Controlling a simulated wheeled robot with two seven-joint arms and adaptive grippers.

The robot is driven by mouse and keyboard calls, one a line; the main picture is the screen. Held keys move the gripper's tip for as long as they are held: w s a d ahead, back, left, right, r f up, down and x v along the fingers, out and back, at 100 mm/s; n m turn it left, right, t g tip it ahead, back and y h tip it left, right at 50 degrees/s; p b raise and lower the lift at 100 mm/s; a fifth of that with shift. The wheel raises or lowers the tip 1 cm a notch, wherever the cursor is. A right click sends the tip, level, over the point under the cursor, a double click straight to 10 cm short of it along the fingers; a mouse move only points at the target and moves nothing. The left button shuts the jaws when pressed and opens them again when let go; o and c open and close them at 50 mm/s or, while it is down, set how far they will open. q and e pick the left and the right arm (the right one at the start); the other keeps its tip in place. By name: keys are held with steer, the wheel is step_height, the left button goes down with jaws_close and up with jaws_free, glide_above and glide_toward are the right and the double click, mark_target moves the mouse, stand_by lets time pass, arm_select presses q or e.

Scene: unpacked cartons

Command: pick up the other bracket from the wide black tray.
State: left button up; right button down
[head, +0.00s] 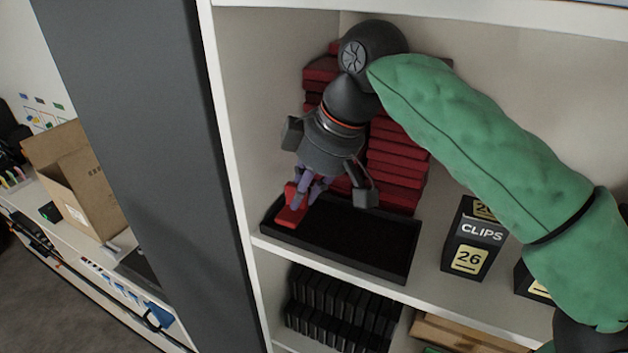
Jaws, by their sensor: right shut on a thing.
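The wide black tray (345,245) lies on the shelf, and most of its floor looks bare. A red bracket (291,212) is at the tray's left end, partly hidden by the fingers. My right gripper (303,196) points down from above, with its fingers closed on the upper part of the red bracket. The bracket is at or just above the tray; I cannot tell whether it touches the floor of the tray. My left gripper is not in view.
Stacked red pieces (398,165) stand right behind the tray. A black CLIPS box (472,240) stands to its right. Black items (335,308) fill the shelf below. The white shelf upright (228,165) is close on the left. An open carton (75,180) sits farther left.

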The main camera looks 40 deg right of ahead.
steer(key=s+a+b, duration=0.1)
steer(key=s+a, duration=0.4)
steer(key=a, duration=0.6)
steer(key=shift+s+a, duration=0.15)
steer(key=shift+s, duration=0.25)
